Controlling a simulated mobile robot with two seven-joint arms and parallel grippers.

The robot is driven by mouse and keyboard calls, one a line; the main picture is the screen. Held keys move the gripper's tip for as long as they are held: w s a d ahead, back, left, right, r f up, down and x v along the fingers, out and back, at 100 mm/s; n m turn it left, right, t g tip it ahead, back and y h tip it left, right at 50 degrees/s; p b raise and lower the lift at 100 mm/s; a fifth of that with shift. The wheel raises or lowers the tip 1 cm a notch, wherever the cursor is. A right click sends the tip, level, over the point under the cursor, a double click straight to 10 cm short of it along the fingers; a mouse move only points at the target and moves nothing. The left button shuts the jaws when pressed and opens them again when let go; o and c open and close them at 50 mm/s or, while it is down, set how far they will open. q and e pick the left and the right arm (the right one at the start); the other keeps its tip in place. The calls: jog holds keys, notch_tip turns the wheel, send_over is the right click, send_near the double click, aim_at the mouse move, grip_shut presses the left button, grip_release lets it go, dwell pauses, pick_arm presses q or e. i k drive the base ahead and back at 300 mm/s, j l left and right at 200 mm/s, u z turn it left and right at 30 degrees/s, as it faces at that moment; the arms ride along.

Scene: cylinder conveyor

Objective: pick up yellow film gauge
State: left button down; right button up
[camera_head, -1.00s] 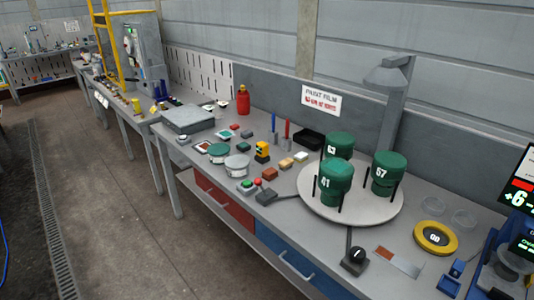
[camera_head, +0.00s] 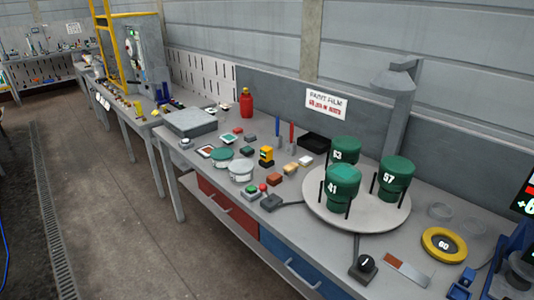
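A small upright yellow device with black parts (camera_head: 266,156), which looks like the film gauge, stands on the grey bench in the middle of the view. It sits between the round white-and-green tins on its left and several small coloured blocks on its right. Neither of my grippers shows in the head view.
A round white turntable (camera_head: 322,210) carries green numbered cylinders (camera_head: 342,187). Around the yellow device are white-and-green tins (camera_head: 240,171), small blocks (camera_head: 273,180), a button box (camera_head: 257,191) and a red bottle (camera_head: 246,102). A concrete floor aisle (camera_head: 120,220) is clear at left.

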aim_at(266, 152)
jog(key=i+j+z, duration=0.1)
jog(key=i+j, duration=0.3)
jog(key=i+j+z, duration=0.15)
jog(key=i+j, duration=0.25)
jog(key=i+j+z, duration=0.1)
jog(key=i+j, duration=0.25)
jog(key=j, duration=0.2)
jog(key=i+j+z, duration=0.15)
jog(key=i+j, duration=0.15)
jog(key=j, duration=0.2)
